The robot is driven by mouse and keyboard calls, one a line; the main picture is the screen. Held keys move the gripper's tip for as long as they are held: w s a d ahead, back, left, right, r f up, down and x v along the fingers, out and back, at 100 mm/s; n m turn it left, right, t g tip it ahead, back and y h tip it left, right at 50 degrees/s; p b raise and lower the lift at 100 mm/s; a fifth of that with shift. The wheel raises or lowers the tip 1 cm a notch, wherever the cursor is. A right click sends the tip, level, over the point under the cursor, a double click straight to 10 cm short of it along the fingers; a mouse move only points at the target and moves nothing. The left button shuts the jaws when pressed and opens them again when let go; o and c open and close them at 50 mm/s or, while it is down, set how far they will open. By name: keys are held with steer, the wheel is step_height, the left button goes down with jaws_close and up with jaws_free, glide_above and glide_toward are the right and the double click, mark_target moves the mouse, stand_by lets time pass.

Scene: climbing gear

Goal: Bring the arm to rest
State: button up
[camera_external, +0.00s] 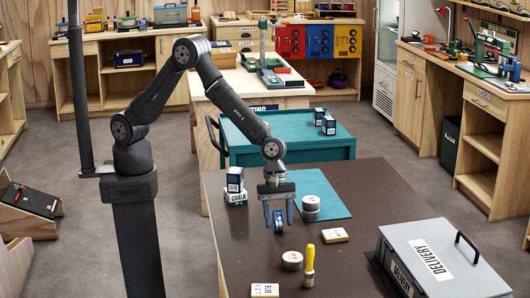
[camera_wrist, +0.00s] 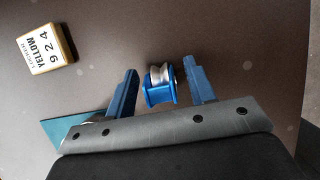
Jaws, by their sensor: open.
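My gripper (camera_external: 278,208) points down low over the dark brown table (camera_external: 375,195), with its two fingers apart. A small blue pulley (camera_external: 278,224) with a silver wheel is between or just beyond the fingertips. The wrist view also shows the blue pulley (camera_wrist: 160,86) between the open fingers of my gripper (camera_wrist: 161,70), with a gap on both sides. I cannot tell its exact height against the fingertips. My arm is bent over from its column at the left of the external view.
Near the gripper are a yellow-handled brush (camera_external: 309,264), round tins (camera_external: 292,261), labelled blocks (camera_external: 335,235), a chalk box (camera_external: 236,197) and a teal mat (camera_external: 318,190). A grey delivery box (camera_external: 440,265) stands at the right. A teal cart (camera_external: 290,140) is behind. The table's right-middle is clear.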

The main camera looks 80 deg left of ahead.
mark_target(279, 212)
steer(key=shift+a+f, duration=0.15)
steer(key=shift+f, duration=0.2)
steer(key=v, duration=1.2)
steer(key=x, duration=1.3)
step_height(279, 212, up, 5)
steer(key=shift+f, duration=0.2)
steer(key=s+d+r, duration=0.3)
steer(key=s+r, duration=0.4)
steer(key=s, duration=0.4)
steer(key=w+a+n+t, duration=0.1)
steer(key=w+a+n, duration=0.15)
steer(key=a, duration=1.25)
steer(key=w+a+f, duration=0.1)
steer(key=w+f, duration=0.1)
steer(key=w, duration=0.1)
steer(key=w+a+f, duration=0.2)
steer(key=w, duration=0.1)
steer(key=w+a+f, duration=0.2)
steer(key=w, duration=0.1)
steer(key=shift+a+f, duration=0.1)
steer(key=shift+f, duration=0.25)
steer(key=w+f, duration=0.1)
steer(key=a+f, duration=0.1)
steer(key=f, duration=0.1)
steer(key=shift+w, duration=0.35)
steer(key=shift+f, duration=0.65)
